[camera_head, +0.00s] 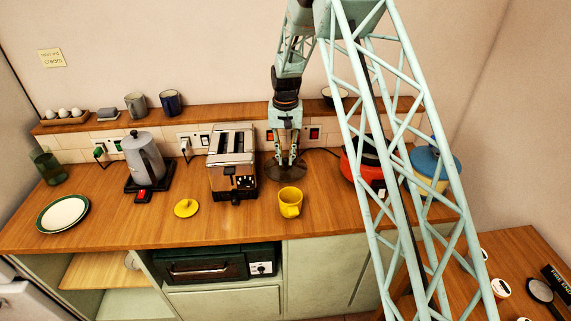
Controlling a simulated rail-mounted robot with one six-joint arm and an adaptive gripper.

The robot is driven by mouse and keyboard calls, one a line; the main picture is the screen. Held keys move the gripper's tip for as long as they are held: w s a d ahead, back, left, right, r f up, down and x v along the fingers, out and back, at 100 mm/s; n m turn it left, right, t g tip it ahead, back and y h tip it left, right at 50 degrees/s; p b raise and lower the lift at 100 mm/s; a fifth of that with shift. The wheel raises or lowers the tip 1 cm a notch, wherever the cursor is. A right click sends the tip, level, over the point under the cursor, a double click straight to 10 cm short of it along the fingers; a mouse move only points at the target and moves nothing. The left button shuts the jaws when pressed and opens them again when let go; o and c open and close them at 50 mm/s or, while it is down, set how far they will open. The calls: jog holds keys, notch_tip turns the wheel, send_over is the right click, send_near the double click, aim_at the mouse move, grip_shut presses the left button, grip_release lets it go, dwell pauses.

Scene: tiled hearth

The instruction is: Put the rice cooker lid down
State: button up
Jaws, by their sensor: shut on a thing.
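The rice cooker lid (285,173) is a dark, see-through round disc between the toaster and the rice cooker. My gripper (288,161) points down from above and is shut on the lid at its middle. The lid lies level, at or just above the wooden counter (240,222); I cannot tell whether it touches. The red rice cooker (350,168) stands to the right, with a dark top. The lattice of my arm covers part of it.
A chrome toaster (232,160) stands close left of the lid. A yellow mug (290,202) stands just in front. A yellow lid (186,208), a kettle (144,160) and a plate (63,214) are further left. A blue-lidded pot (435,162) is at the right.

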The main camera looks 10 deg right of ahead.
aim_at(286, 159)
jog(key=shift+f, duration=1.45)
jog(key=shift+f, duration=0.1)
jog(key=o, duration=0.8)
notch_tip(286, 159, up, 11)
jog(key=shift+r, duration=0.6)
jog(key=shift+r, duration=0.1)
